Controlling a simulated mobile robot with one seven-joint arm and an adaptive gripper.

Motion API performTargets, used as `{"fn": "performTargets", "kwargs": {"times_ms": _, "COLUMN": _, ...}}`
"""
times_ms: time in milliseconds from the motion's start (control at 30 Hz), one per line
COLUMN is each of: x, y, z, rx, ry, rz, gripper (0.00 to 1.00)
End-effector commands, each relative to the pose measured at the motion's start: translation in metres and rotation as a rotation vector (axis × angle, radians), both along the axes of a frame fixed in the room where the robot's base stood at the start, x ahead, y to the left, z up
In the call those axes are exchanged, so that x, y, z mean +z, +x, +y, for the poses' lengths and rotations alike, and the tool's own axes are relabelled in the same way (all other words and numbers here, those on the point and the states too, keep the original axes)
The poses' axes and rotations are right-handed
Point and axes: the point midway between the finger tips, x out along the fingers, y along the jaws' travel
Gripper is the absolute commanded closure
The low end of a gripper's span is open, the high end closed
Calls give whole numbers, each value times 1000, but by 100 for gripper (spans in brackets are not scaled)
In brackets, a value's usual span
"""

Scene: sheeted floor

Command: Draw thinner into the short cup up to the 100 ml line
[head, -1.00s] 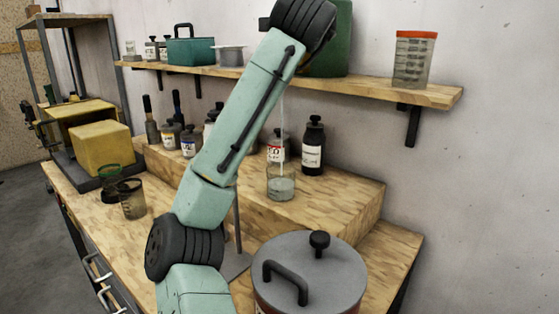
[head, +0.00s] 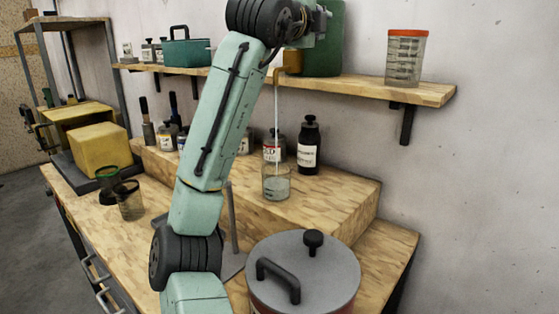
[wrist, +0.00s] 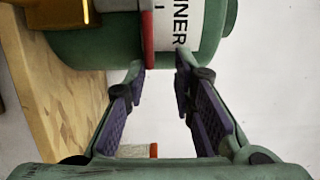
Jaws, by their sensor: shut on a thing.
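The thinner container (head: 326,48) is a green drum on the wall shelf; its white label with a red band shows in the wrist view (wrist: 185,30). A brass tap (head: 291,61) sits low on it and also shows at the wrist view's top left (wrist: 60,12). A thin stream falls from the tap into the short clear cup (head: 276,188) on the raised wooden step. Liquid stands in the cup; its marks are too small to read. My gripper (wrist: 158,66) is at the drum's front, shut on what seems to be the tap's handle; the contact is unclear.
A large lidded pot (head: 335,265) is in front at right. A red-rimmed container (head: 406,58) stands on the shelf (head: 430,92) to the right. Two small cups (head: 129,205) stand at left.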

Motion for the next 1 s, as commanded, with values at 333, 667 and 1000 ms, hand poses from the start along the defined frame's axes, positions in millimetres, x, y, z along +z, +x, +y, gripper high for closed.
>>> {"fn": "performTargets", "kwargs": {"times_ms": 333, "x": -2, "y": -7, "z": 7, "rx": -134, "ry": -17, "rz": -18, "gripper": 100}}
{"fn": "performTargets", "kwargs": {"times_ms": 667, "x": -2, "y": -9, "z": 13, "rx": -189, "ry": -21, "rz": -15, "gripper": 100}}
{"fn": "performTargets", "kwargs": {"times_ms": 1000, "x": -4, "y": -8, "z": 15, "rx": -203, "ry": -15, "rz": -8, "gripper": 55}}
